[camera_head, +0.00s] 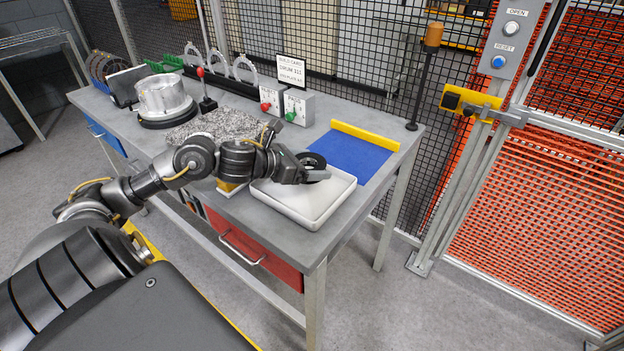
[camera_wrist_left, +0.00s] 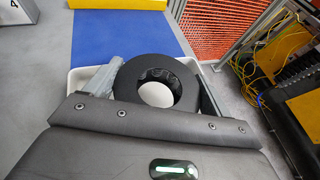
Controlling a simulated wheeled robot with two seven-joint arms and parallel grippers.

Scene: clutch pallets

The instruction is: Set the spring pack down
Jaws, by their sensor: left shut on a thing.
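The spring pack, a thick dark ring with an open middle, shows in the head view (camera_head: 313,158) and in the wrist view (camera_wrist_left: 128,82). My left gripper (camera_head: 312,172) is shut on it, with a finger on either side in the wrist view. The ring is over the white tray (camera_head: 318,222), whose floor shows pale through the hole. I cannot tell whether the ring touches the tray floor. The gripper hides part of the ring in the head view. My right gripper is not in view.
A blue mat (camera_head: 352,158) with a yellow strip (camera_head: 365,136) lies behind the tray. A grey mottled pad (camera_head: 215,124), a metal drum (camera_head: 162,97) and two button boxes (camera_head: 298,107) stand on the bench. A post with an orange top (camera_head: 433,35) rises at the bench's far right corner.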

